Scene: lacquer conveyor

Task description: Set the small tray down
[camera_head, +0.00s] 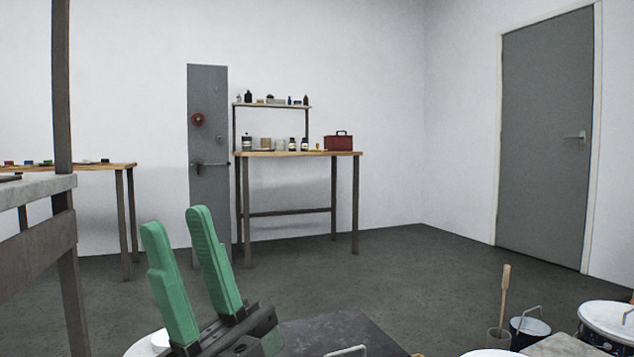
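I cannot make out a small tray. A dark flat surface (335,330) lies just right of the right gripper at the bottom edge, and most of it is cut off.
Paint cans (608,322), a cup (497,338) with a wooden stick and wire handles crowd the lower right. A wooden workbench (300,153) with jars and a red toolbox (338,141) stands at the back wall. A grey frame stands at left. The middle floor is free.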

